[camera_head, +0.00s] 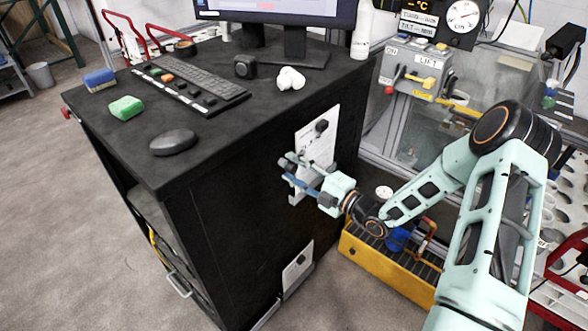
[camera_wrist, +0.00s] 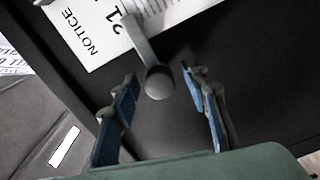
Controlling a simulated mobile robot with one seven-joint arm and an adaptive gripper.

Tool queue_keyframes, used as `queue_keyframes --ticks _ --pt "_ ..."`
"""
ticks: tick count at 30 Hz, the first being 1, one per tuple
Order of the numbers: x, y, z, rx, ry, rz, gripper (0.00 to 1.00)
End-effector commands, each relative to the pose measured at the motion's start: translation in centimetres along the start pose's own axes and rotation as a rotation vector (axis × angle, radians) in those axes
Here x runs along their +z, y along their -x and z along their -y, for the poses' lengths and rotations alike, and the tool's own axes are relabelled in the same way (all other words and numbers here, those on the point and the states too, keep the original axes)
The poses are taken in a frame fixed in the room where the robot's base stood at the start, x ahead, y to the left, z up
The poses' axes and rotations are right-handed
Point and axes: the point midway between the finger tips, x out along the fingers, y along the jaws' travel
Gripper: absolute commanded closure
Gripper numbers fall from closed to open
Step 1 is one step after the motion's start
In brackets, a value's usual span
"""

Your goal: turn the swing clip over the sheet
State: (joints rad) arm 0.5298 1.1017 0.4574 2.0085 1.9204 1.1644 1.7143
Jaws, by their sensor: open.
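The white sheet (camera_head: 316,146) is on the black side face of the desk cabinet. It also shows in the wrist view (camera_wrist: 88,42), with "NOTICE" and "21" printed on it. The swing clip (camera_wrist: 142,40) is a grey bar with a round knob (camera_wrist: 159,83) at its end. In the wrist view the bar overlaps the sheet and the knob lies just off the sheet's edge. My gripper (camera_wrist: 158,88) is open, its two blue-padded fingers on either side of the knob, with a visible gap to each. In the head view my gripper (camera_head: 288,172) hides the clip's knob end.
A lower sheet (camera_head: 297,266) is on the same cabinet face. A yellow crate (camera_head: 385,273) stands on the floor below my arm. The cabinet top (camera_head: 215,125) carries a keyboard, a mouse and sponges. A grey panel with a lift lever (camera_head: 410,82) stands behind.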

Motion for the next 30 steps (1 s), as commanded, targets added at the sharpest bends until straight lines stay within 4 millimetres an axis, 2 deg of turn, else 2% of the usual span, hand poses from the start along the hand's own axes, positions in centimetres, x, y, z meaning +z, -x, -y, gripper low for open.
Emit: queue_keyframes --ticks 4,7,15,21,25,30 --pt "0.1 0.5 0.0 0.000 0.001 0.002 0.58" --pt "0.1 1.7 0.0 0.000 0.000 0.004 0.58" --pt "0.2 7.4 0.0 0.000 0.000 0.005 0.58" --pt "0.1 10.7 0.0 0.000 0.001 0.003 0.58" --pt "0.0 11.7 0.0 0.000 0.000 0.001 0.58" --pt "0.0 12.1 0.0 0.000 0.000 0.000 0.58"
